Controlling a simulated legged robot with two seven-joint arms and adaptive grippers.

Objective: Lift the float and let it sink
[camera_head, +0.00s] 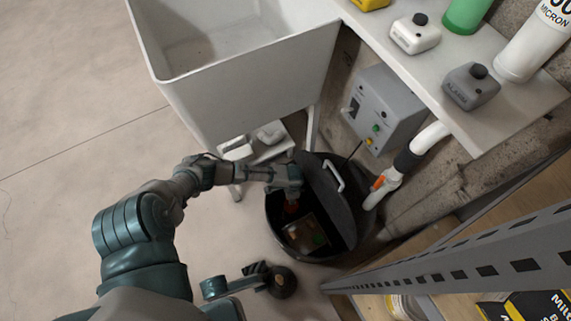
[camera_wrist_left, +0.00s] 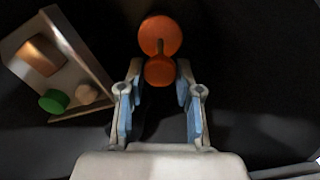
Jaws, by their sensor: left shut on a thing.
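The orange float (camera_head: 291,207) is inside the round black pit (camera_head: 276,243) in the head view, just below my left gripper (camera_head: 291,195). In the left wrist view my left gripper (camera_wrist_left: 159,72) has its fingertips on both sides of the float's near orange part (camera_wrist_left: 159,71). A rounder orange part (camera_wrist_left: 160,36) shows just beyond it, with a short dark rod in front. The gripper is shut on the float. The pit's lid (camera_head: 335,195) stands open with a white handle. I cannot make out the water level in the dark.
A box with a green knob (camera_wrist_left: 53,101) sits in the pit beside the float. A grey control box (camera_head: 383,108) and a white pipe (camera_head: 428,137) stand to the right. The sink (camera_head: 250,85) is behind, and a metal shelf rail (camera_head: 460,258) is at right. Floor at left is clear.

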